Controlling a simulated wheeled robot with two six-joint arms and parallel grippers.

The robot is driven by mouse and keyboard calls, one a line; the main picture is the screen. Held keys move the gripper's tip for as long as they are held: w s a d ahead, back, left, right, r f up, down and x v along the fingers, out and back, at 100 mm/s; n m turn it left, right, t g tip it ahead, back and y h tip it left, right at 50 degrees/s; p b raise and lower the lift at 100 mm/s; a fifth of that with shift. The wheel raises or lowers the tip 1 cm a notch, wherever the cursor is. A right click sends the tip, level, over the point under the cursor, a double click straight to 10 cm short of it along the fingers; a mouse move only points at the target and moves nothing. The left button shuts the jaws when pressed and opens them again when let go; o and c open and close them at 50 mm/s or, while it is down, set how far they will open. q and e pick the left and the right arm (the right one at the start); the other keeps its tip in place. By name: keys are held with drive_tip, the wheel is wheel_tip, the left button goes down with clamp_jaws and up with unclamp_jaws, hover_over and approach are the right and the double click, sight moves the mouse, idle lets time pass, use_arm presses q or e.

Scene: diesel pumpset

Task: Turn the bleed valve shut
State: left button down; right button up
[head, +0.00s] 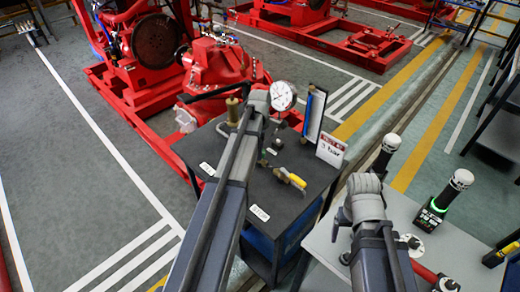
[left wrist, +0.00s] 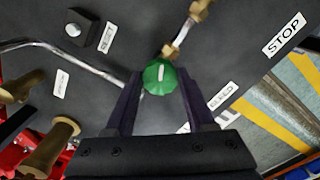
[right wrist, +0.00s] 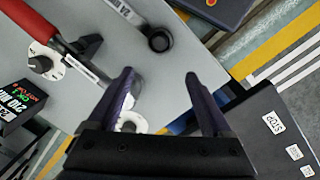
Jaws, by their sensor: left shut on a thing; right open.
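The bleed valve's green round knob (left wrist: 160,77), with a white line across its top, sits on brass pipework in the left wrist view. The line points nearly up the picture, slightly tilted. My left gripper (left wrist: 159,84) is shut on the knob, one finger on each side. A label reading BLEED (left wrist: 222,95) lies beside it, partly behind the right finger. In the head view my left arm hides the knob. My right gripper (right wrist: 158,76) is open and empty above the grey table (right wrist: 95,60).
The dark bench (head: 303,160) carries a pressure gauge (head: 283,95), a sight tube (head: 314,115), a sign (head: 330,150) and a yellow-handled lever (head: 291,180). A red-handled tool (right wrist: 35,22) lies on the grey table. Dark cylinders with white tops (head: 391,142) stand at right.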

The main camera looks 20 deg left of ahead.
use_arm(q)
drive_tip(key=m, duration=0.5)
drive_tip(key=shift+m, duration=0.3)
drive_tip(key=m, duration=0.6)
drive_tip(key=shift+s, duration=0.1)
drive_tip(key=m, duration=0.5)
drive_tip(key=shift+m, duration=0.4)
drive_tip(key=m, duration=0.5)
drive_tip(key=shift+a+m, duration=0.1)
drive_tip(key=shift+m, duration=0.3)
drive_tip(key=shift+c, duration=1.2)
unclamp_jaws()
